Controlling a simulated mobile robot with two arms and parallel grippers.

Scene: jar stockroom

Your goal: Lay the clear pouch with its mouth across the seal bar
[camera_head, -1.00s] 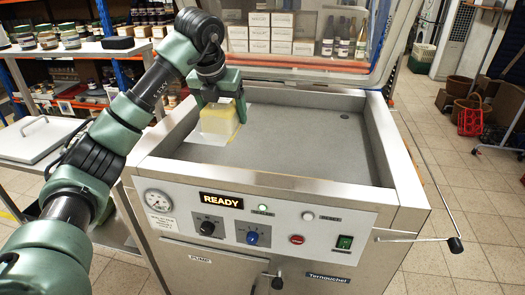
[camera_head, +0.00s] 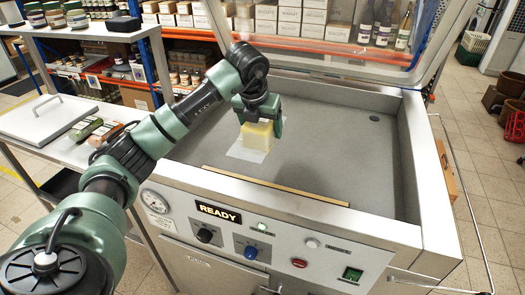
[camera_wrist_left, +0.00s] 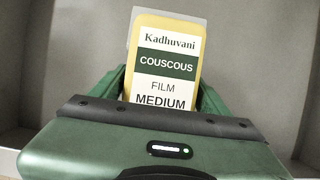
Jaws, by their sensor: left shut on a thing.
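The clear pouch (camera_head: 257,136) holds yellow contents, and its clear end spreads toward the front left over the grey chamber floor. My left gripper (camera_head: 257,112) is shut on the pouch from above, inside the chamber. In the left wrist view the pouch (camera_wrist_left: 168,62) shows a label reading Kadhuvani, couscous, film, medium, between the green fingers. The seal bar (camera_head: 275,186) is a tan strip along the chamber's front wall. The pouch is behind the bar, with a gap between them. Whether the pouch touches the floor is hard to tell. My right gripper is not in view.
The sealing machine's chamber (camera_head: 340,135) has its clear lid (camera_head: 350,45) raised at the back. The panel display (camera_head: 218,213) reads READY. A side table on the left holds a pale lid plate (camera_head: 45,118). The chamber's right part is clear.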

